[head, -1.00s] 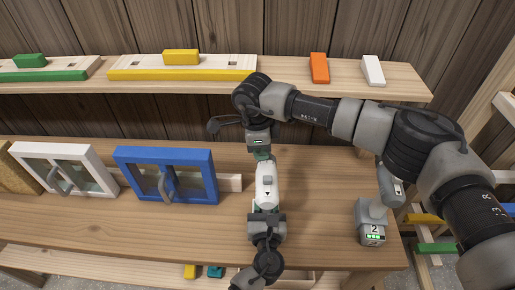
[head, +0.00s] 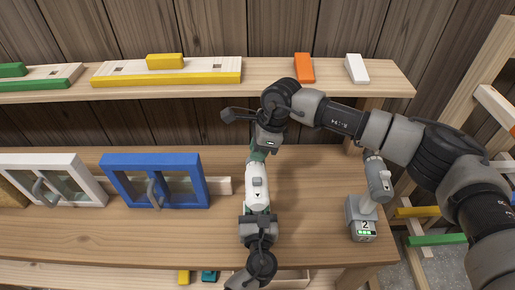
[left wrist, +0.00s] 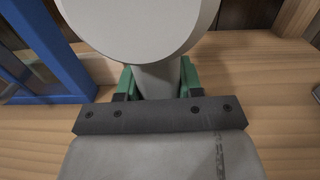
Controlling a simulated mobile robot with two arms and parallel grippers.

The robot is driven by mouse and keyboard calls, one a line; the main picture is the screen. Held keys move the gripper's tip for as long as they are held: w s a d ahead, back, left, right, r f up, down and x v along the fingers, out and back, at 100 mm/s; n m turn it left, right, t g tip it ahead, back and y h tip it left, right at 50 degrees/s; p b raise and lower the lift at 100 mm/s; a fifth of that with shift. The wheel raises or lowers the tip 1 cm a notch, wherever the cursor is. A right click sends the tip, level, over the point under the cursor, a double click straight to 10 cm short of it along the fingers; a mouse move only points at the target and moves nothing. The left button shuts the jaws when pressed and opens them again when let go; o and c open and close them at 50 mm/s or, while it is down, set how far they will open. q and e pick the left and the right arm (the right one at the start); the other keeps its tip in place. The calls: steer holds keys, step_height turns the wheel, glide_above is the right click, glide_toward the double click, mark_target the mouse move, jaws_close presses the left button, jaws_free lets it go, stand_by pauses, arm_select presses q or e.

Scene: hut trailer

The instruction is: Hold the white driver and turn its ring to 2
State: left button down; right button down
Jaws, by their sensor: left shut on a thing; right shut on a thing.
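The white driver (head: 257,190) is held above the bench, its nose pointing to the back. My left gripper (head: 257,217), coming from the front, is shut on its handle. In the left wrist view the green fingertips of my left gripper (left wrist: 157,80) close on the handle from both sides, under the driver's round pale body (left wrist: 140,25). My right gripper (head: 260,153) has its green fingertips shut on the nose end, where the ring sits, and is tilted against the driver's axis. The fingers hide the ring; I cannot read its setting.
A grey driver (head: 377,180) stands on a base marked 2 (head: 363,225) at the bench's right end. A blue-framed window (head: 205,180) and a white one (head: 90,175) stand left. A shelf (head: 280,85) with coloured blocks runs behind. The bench top (head: 310,220) between is clear.

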arm_select(q)
steer(key=shift+r, duration=0.2)
arm_select(e)
steer(key=shift+w+d, duration=0.1)
steer(key=shift+w, duration=0.05)
steer(key=c, duration=1.1)
jaws_free()
steer(key=shift+o, duration=0.2)
steer(key=v, duration=1.2)
arm_select(q)
steer(key=c, duration=0.6)
jaws_free()
steer(key=shift+f, duration=0.1)
steer(key=shift+c, duration=0.2)
